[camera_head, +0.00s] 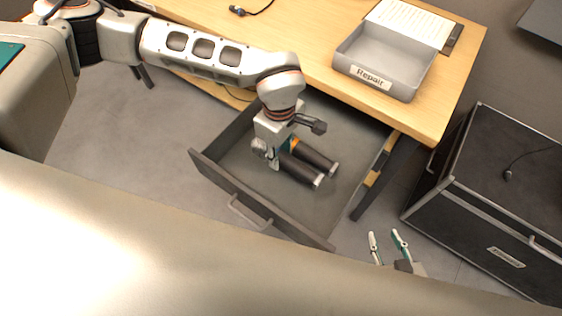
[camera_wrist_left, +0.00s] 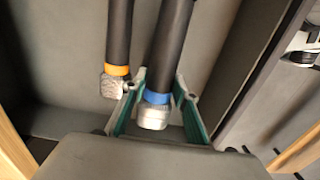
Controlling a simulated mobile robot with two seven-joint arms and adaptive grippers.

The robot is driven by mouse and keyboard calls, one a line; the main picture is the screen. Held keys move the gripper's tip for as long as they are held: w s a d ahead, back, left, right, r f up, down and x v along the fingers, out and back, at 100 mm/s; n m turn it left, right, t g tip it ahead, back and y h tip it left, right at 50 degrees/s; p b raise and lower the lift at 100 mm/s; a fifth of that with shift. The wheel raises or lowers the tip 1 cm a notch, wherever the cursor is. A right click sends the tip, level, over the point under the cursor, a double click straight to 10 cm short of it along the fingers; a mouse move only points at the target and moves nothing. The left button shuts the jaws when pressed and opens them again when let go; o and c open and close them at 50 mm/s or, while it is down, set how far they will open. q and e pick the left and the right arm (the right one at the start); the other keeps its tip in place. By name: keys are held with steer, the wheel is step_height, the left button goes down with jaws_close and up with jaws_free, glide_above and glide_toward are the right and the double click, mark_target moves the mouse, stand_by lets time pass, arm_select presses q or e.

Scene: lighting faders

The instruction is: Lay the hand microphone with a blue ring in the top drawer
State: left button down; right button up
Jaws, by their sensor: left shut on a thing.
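The open top drawer (camera_head: 232,186) is pulled out below the desk. The microphone with the blue ring (camera_wrist_left: 157,97) is between my left gripper's fingers, held near its silver head; its dark handle (camera_head: 297,169) shows inside the drawer in the head view. My left gripper (camera_head: 275,160) reaches down into the drawer and is shut on it; it also shows in the wrist view (camera_wrist_left: 158,108). I cannot tell whether the microphone touches the drawer floor. A second microphone with an orange ring (camera_wrist_left: 117,71) lies alongside it. My right gripper (camera_head: 388,246) is open and empty, outside the drawer.
A grey tray labelled Repair (camera_head: 371,77) and a paper sheet (camera_head: 412,20) are on the wooden desk (camera_head: 310,25). A black case (camera_head: 485,200) stands at the right with a small cabled microphone (camera_head: 508,175) on it. The drawer's right part is clear.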

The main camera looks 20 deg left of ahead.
mark_target(281, 162)
arm_select(q)
steer(key=shift+f, duration=0.5)
step_height(281, 162, down, 3)
steer(key=shift+f, duration=0.15)
steer(key=shift+f+b, duration=0.3)
steer(key=shift+f, duration=0.1)
steer(key=c, duration=1.6)
jaws_free()
steer(key=shift+f, duration=0.1)
